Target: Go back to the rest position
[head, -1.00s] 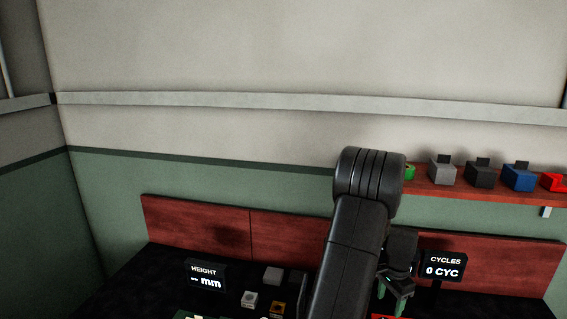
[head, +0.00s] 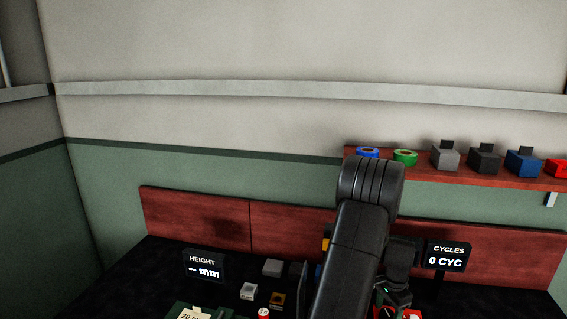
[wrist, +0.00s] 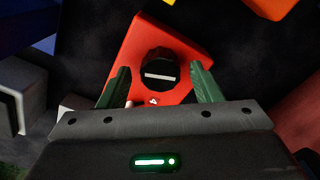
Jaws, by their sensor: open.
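My gripper (head: 392,300) is at the lower right of the head view, low over the dark bench, partly behind my black arm. In the wrist view its two green fingers (wrist: 160,88) are spread apart with nothing held between them. A red box with a black round knob (wrist: 185,50) lies beyond and between the fingertips. Whether a finger touches the box, I cannot tell. A red piece, probably the same box, shows at the bottom edge of the head view (head: 412,314).
Small grey blocks (head: 272,268) lie on the bench. A red shelf (head: 425,175) with tape rolls and boxes hangs behind.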

